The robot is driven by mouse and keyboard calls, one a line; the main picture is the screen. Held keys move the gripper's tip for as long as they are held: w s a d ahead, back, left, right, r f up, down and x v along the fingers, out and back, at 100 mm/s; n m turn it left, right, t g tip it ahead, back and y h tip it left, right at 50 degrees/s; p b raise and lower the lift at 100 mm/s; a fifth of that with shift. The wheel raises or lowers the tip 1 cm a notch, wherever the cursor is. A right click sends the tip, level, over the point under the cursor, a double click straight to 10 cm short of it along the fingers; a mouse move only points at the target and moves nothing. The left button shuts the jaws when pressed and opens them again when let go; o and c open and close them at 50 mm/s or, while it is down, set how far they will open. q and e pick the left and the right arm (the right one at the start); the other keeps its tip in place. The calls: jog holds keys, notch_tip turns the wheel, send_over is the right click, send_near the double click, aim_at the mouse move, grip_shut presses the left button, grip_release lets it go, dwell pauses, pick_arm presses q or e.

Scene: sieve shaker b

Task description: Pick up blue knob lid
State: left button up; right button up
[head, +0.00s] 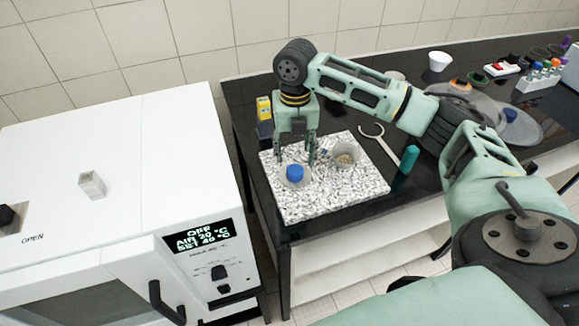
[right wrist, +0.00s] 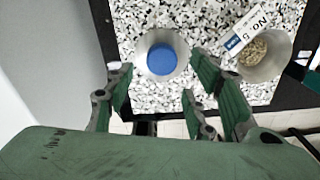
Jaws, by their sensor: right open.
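The blue knob lid (head: 295,173) has a round blue knob in the middle of a pale grey disc. It is at the left part of the speckled board (head: 330,200), and it also shows in the right wrist view (right wrist: 161,60). My right gripper (head: 296,158) points down over the board, just behind the lid in the head view. Its fingers are spread and empty. In the right wrist view the knob appears beyond and between the open fingers (right wrist: 160,78). Whether the fingers touch the lid's rim cannot be told. My left gripper is out of view.
A bowl of grains (head: 345,157) with a label card (right wrist: 252,30) stands right of the lid. A wrench (head: 378,138) and a teal cylinder (head: 409,159) lie further right. A white oven (head: 110,190) is at left. A yellow-topped item (head: 264,108) stands behind the board.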

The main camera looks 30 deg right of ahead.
aim_at(293, 170)
jog(key=shift+s+f+p, duration=0.35)
jog(key=shift+f, duration=0.45)
jog(key=shift+w+a+f+p, duration=0.1)
jog(key=shift+f+p, duration=0.25)
jog(key=shift+f, duration=0.3)
jog(key=shift+w+a+f+p, duration=0.1)
jog(key=shift+f+p, duration=0.2)
jog(key=shift+f, duration=0.3)
notch_tip(293, 170, down, 2)
jog(key=shift+w, duration=0.15)
jog(key=c, duration=1.1)
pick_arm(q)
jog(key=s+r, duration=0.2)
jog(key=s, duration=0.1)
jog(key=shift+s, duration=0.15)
pick_arm(e)
jog(key=shift+r, duration=0.1)
